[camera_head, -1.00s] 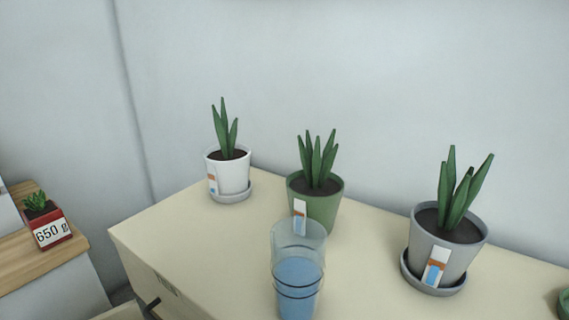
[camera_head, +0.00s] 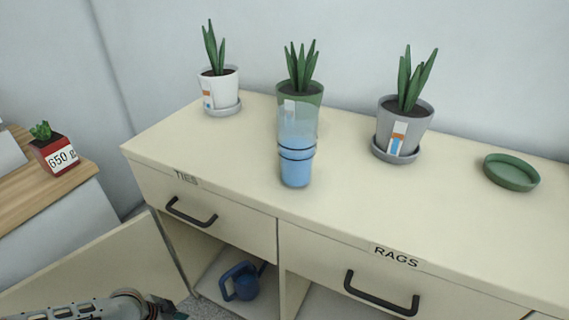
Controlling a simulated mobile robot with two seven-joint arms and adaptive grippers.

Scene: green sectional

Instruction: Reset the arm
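Part of my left arm shows at the bottom left edge in the head view. The tip of my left gripper (camera_head: 168,310) is partly cut off by the lower edge, so whether it is open or shut cannot be seen. It is below and in front of the cabinet, apart from the pots and the glass. My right gripper is out of view.
A cream cabinet (camera_head: 225,160) carries a white pot (camera_head: 222,90), a green pot (camera_head: 313,92), a grey pot (camera_head: 405,125), a clear vessel of blue water (camera_head: 296,165) and an empty green saucer (camera_head: 511,172). A blue object (camera_head: 243,283) sits in the lower compartment; a cabinet door (camera_head: 95,270) stands open.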

